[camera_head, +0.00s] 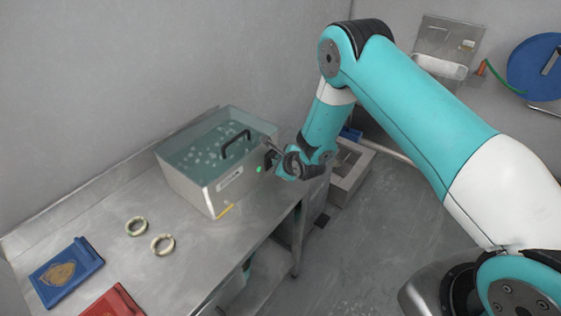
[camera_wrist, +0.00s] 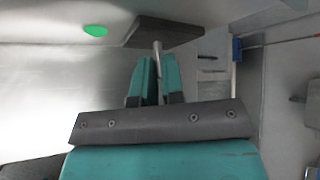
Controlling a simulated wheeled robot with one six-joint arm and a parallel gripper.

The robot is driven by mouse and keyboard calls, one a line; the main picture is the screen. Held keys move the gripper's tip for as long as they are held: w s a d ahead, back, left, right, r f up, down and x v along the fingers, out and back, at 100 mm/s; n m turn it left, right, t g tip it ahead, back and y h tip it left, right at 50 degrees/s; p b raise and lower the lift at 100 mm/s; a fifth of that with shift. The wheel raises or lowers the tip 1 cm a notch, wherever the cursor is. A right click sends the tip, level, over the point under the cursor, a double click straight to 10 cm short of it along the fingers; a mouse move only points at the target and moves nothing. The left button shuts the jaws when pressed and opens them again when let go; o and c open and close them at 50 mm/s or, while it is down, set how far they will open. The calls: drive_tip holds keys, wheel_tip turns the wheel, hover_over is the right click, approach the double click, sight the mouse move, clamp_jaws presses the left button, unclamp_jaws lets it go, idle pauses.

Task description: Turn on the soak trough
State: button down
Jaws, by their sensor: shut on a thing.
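The soak trough (camera_head: 200,183) is a steel tank of bluish water with pale bubbles or bits in it and a black handle (camera_head: 236,143). It stands at the back of the steel table. My gripper (camera_head: 272,152) is at the trough's right end. In the wrist view my gripper (camera_wrist: 155,80) has its teal fingers shut around a thin metal switch lever (camera_wrist: 157,52). The lever sticks out from a dark switch plate (camera_wrist: 165,33). A green light (camera_wrist: 95,30) glows beside the plate, and it also shows in the head view (camera_head: 259,169). The lever's base is partly hidden.
On the steel table (camera_head: 195,275) lie two pale rings (camera_head: 162,244), a blue tray (camera_head: 66,272) and a red one (camera_head: 115,302). A grey block-like basin (camera_head: 349,175) stands on the floor beyond the table's right end. A blue disc (camera_head: 538,65) hangs on the wall.

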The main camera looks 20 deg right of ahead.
drive_tip(key=c, duration=1.2)
unclamp_jaws()
drive_tip(key=b+v, duration=0.4)
drive_tip(key=v, duration=1.3)
drive_tip(key=shift+s+r, duration=0.15)
